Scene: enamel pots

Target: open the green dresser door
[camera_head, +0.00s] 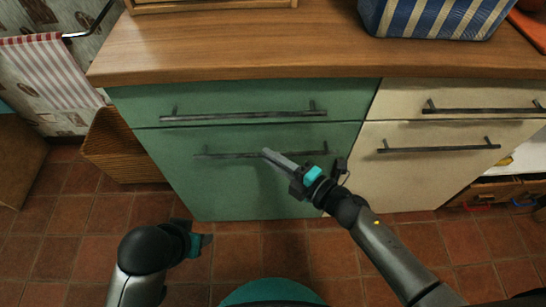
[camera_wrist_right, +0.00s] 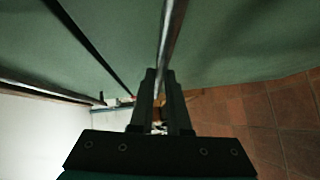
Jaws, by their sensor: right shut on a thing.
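The green dresser door (camera_head: 245,185) is the lower green front below a green drawer. It looks flush with the dresser in the head view, and its green face also shows in the right wrist view (camera_wrist_right: 235,40). Its dark horizontal bar handle (camera_head: 225,155) runs near the top of the door. My right gripper (camera_head: 268,153) is shut on this handle, near its middle. In the right wrist view the handle (camera_wrist_right: 172,35) runs between the two fingers (camera_wrist_right: 160,85). My left gripper (camera_head: 203,242) is low over the floor at left, away from the door; its jaw state is unclear.
The green drawer (camera_head: 240,100) with its own bar handle is just above the door. Cream fronts (camera_head: 430,160) stand to the right. A wooden countertop (camera_head: 250,50) holds a blue-striped container (camera_head: 435,18). A wicker basket (camera_head: 118,150) stands left. Tiled floor (camera_head: 240,265) in front is clear.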

